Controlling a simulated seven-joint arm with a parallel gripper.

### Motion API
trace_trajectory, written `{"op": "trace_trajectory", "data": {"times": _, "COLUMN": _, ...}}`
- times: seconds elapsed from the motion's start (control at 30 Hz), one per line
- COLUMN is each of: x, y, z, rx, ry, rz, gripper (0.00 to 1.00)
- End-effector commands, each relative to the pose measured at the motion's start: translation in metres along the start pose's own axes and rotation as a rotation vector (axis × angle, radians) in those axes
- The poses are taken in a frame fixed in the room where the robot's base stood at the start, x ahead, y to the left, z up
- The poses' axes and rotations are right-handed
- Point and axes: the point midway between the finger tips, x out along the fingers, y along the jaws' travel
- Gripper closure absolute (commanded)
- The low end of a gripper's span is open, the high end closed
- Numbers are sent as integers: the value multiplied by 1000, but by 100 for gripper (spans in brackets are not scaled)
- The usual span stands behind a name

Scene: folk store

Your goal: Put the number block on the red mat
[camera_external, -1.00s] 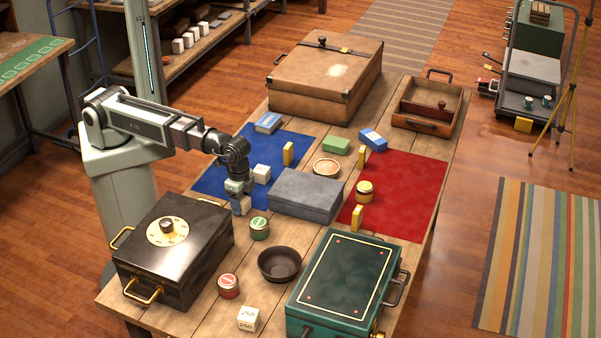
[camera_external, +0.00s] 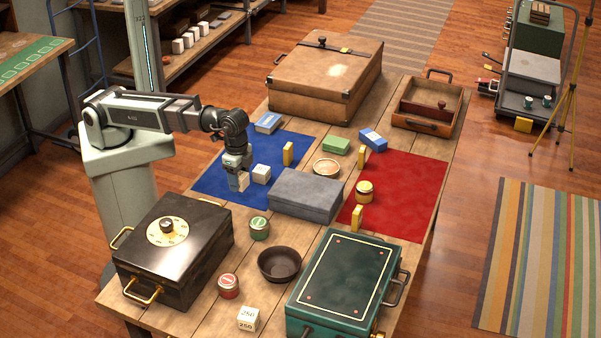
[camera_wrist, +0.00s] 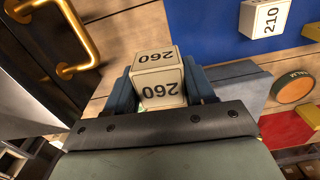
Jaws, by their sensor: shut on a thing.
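My gripper (camera_external: 237,182) is shut on a white block marked 260 (camera_wrist: 160,78). In the wrist view the block sits between the two blue fingers. In the external view the held block (camera_external: 239,182) is over the front part of the blue mat (camera_external: 215,179), seemingly raised above it. The red mat (camera_external: 410,200) lies on the right side of the table. A second white block marked 210 (camera_wrist: 265,18) stands on the blue mat, just right of my gripper (camera_external: 261,174). A third white block marked 250 (camera_external: 248,318) stands at the table's front edge.
A grey box (camera_external: 306,194) stands between the mats. A yellow tin (camera_external: 364,191) and yellow block (camera_external: 357,218) stand on the red mat's left part. A black safe (camera_external: 175,250), dark bowl (camera_external: 279,264) and green chest (camera_external: 345,285) fill the front.

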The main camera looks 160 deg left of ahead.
Motion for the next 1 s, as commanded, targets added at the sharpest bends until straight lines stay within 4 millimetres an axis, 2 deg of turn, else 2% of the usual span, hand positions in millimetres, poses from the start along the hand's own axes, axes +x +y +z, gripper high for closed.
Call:
{"op": "trace_trajectory", "data": {"times": 0.27, "x": -5, "y": -8, "z": 0, "rx": -13, "ry": -1, "rz": 0, "gripper": 76}}
{"op": "trace_trajectory", "data": {"times": 0.37, "x": -4, "y": -23, "z": -1, "rx": -39, "ry": -1, "rz": 0, "gripper": 76}}
{"op": "trace_trajectory", "data": {"times": 0.57, "x": 2, "y": -76, "z": -11, "rx": -127, "ry": -1, "rz": 0, "gripper": 76}}
{"op": "trace_trajectory", "data": {"times": 0.67, "x": 3, "y": -106, "z": -28, "rx": -175, "ry": -1, "rz": 0, "gripper": 76}}
{"op": "trace_trajectory", "data": {"times": 0.77, "x": 3, "y": -140, "z": -54, "rx": -223, "ry": -1, "rz": 0, "gripper": 76}}
{"op": "trace_trajectory", "data": {"times": 1.0, "x": 2, "y": -220, "z": -126, "rx": -319, "ry": -1, "rz": 0, "gripper": 76}}
